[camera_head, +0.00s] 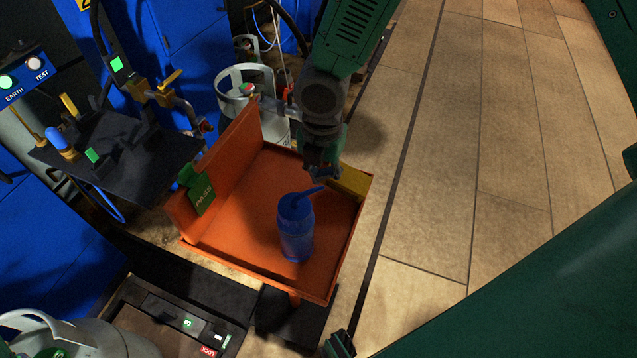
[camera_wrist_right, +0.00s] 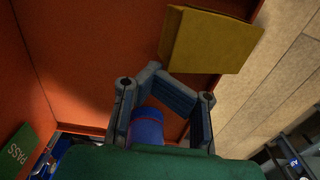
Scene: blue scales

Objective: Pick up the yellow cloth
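The yellow cloth (camera_head: 352,181) lies at the right corner of an orange tray (camera_head: 250,205) in the head view, partly hidden by my right gripper. In the right wrist view the cloth (camera_wrist_right: 210,42) shows as a flat, block-like yellow shape beyond the fingers. My right gripper (camera_head: 322,174) is above the tray, just left of the cloth and apart from it. In the wrist view its fingertips (camera_wrist_right: 158,72) come together with nothing seen held between them. My left gripper cannot be made out.
A blue bottle (camera_head: 296,232) stands in the tray near the gripper; a blue part (camera_wrist_right: 147,126) shows behind the fingers. A green PASS tag (camera_head: 200,192) hangs on the tray's raised left wall. A scale (camera_head: 185,318) and gas cylinders (camera_head: 245,90) stand around. Floor at right is clear.

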